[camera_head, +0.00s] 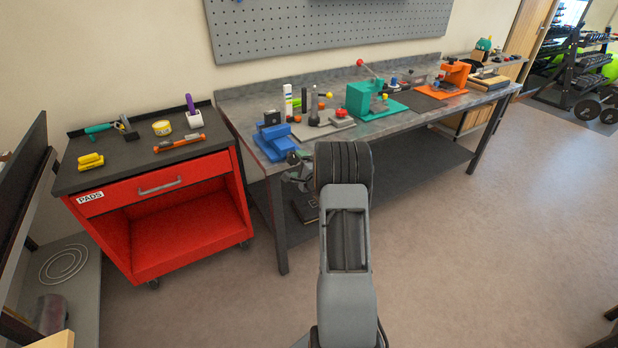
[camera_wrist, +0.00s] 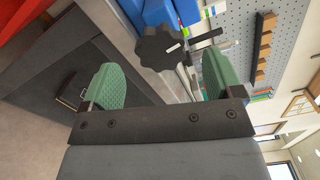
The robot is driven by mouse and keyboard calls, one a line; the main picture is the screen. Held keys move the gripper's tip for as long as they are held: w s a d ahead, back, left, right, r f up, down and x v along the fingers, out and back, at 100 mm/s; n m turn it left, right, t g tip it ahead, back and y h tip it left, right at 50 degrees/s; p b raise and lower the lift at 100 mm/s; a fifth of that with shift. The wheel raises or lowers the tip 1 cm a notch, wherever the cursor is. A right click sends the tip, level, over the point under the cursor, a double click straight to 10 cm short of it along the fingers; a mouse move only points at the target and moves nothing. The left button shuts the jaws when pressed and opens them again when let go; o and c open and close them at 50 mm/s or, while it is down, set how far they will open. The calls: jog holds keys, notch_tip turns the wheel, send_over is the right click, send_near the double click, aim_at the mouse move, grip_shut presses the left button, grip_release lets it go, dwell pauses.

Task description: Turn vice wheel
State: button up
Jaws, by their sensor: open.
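The blue vice (camera_head: 272,142) sits at the left front corner of the grey workbench (camera_head: 420,105) in the head view. Its dark wheel (camera_head: 294,158) is small there and faces the front. In the wrist view the black lobed wheel (camera_wrist: 157,46) shows large, with the blue vice body (camera_wrist: 158,12) behind it. My gripper (camera_wrist: 164,72) is open, with its two green pads apart. The wheel lies ahead of the pads, roughly between them, and nothing is held. In the head view my arm hides most of my gripper.
A red tool cart (camera_head: 150,250) stands left of the bench with pliers and other tools on top. A teal press (camera_head: 368,98) and an orange device (camera_head: 452,78) are farther right on the bench. The floor (camera_head: 480,240) at right is clear.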

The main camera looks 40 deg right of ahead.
jog(key=s+a, duration=0.1)
jog(key=s, duration=0.7)
jog(key=shift+s, duration=0.15)
dwell(0.3)
